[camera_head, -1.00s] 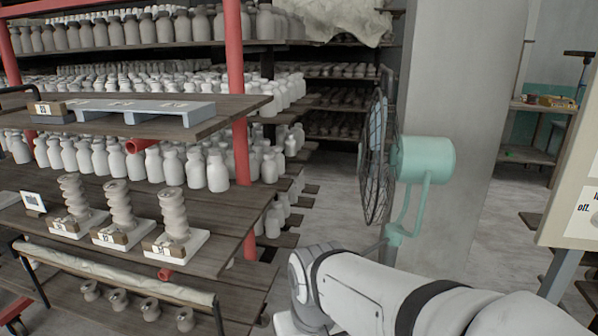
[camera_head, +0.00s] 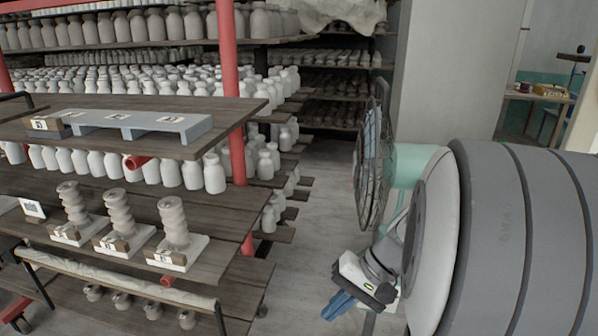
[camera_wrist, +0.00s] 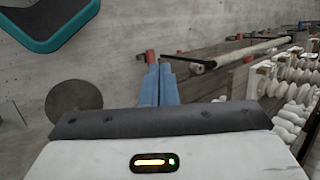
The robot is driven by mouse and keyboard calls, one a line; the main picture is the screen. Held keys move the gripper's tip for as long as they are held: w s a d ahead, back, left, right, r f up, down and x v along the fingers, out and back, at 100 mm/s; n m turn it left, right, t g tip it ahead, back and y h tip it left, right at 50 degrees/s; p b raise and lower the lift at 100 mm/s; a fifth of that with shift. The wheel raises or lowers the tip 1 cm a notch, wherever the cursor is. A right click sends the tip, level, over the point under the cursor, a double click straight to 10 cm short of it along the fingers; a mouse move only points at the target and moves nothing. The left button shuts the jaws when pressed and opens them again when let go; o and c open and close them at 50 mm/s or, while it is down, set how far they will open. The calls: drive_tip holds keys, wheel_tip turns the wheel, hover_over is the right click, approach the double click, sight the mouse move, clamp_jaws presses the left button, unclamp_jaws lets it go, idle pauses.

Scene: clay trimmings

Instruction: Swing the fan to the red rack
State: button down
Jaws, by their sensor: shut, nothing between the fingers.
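The fan (camera_head: 371,168) stands right of the rack in the head view. Its dark wire grille is seen nearly edge-on and faces left, towards the rack. Its mint-green motor housing (camera_head: 407,163) is partly hidden by my arm, and most of its stand is hidden. The red rack (camera_head: 238,151) has red posts and wooden shelves and fills the left side. My gripper (camera_head: 339,306) is low, below the fan head and apart from the grille. Its blue fingers also show in the wrist view (camera_wrist: 158,84), shut and empty, with the floor and rack beyond.
White bottles (camera_head: 213,172) crowd the rack shelves. A grey pallet (camera_head: 140,124) and spiral clay pieces on white bases (camera_head: 173,221) sit near the front. A grey disc (camera_wrist: 73,102) lies on the floor in the wrist view. A floor gap separates rack and fan.

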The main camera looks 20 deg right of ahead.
drive_tip(key=s+d+r+m+t+h+p, duration=0.1)
drive_tip(key=d+r+m+t+p, duration=0.3)
drive_tip(key=d, duration=0.5)
drive_tip(key=d+r+m+t+p, duration=0.1)
drive_tip(key=d+r+m+t, duration=0.1)
drive_tip(key=d+r+t, duration=0.55)
drive_tip(key=s+d+r+m+t+h+p, duration=0.1)
drive_tip(key=d+r+m+t+p, duration=0.2)
drive_tip(key=d, duration=0.8)
drive_tip(key=w+a+p, duration=0.2)
drive_tip(key=w+a, duration=0.1)
drive_tip(key=w, duration=0.2)
drive_tip(key=w+a+f+t+p, duration=0.1)
drive_tip(key=w+a+p, duration=0.1)
drive_tip(key=w, duration=0.4)
drive_tip(key=shift+a+n, duration=0.3)
drive_tip(key=shift+a, duration=0.55)
drive_tip(key=shift+f+b, duration=0.2)
drive_tip(key=shift+b, duration=0.25)
